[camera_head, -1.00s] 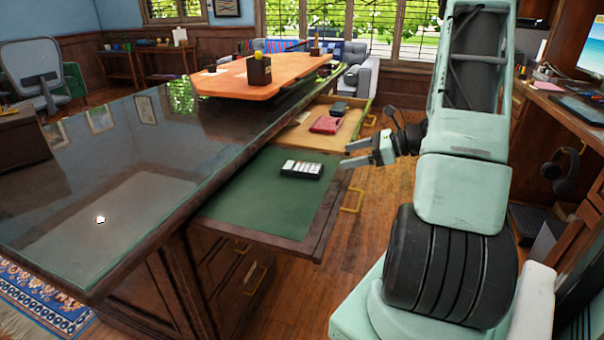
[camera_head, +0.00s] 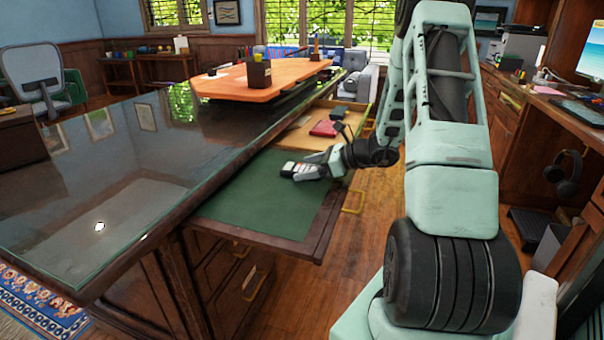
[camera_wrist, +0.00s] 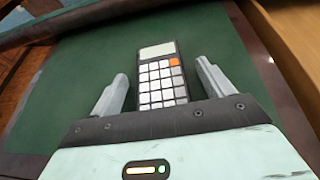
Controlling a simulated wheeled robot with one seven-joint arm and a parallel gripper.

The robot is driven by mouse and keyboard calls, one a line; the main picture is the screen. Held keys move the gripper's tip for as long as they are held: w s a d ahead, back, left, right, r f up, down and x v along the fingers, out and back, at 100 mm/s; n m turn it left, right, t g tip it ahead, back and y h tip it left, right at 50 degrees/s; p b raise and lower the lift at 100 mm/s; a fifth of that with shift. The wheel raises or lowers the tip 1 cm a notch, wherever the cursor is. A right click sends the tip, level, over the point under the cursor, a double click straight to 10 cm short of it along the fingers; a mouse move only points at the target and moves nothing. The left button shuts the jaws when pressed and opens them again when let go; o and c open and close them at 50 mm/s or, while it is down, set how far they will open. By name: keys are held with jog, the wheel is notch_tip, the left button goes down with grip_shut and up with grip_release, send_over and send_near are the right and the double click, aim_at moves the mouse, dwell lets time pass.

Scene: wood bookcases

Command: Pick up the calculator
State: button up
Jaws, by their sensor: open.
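The calculator (camera_wrist: 163,90) is dark with white keys, one orange key and a pale display. It lies on the green surface of a pulled-out desk board (camera_head: 250,205). My gripper (camera_wrist: 160,82) is open, with one finger on each side of the calculator in the wrist view and green showing between each finger and it. In the head view my gripper (camera_head: 305,170) reaches in from the right and partly covers the calculator (camera_head: 287,168). The near end of the calculator is hidden behind my gripper's body in the wrist view. I cannot tell the height of the fingers above the board.
An open drawer (camera_head: 302,136) behind the board holds a red item (camera_head: 323,128) and a dark item. The glass-topped desk (camera_head: 120,180) rises along the left, its edge close to the board. Open wood floor (camera_head: 345,260) lies to the right.

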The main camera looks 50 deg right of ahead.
jog(key=c, duration=1.1)
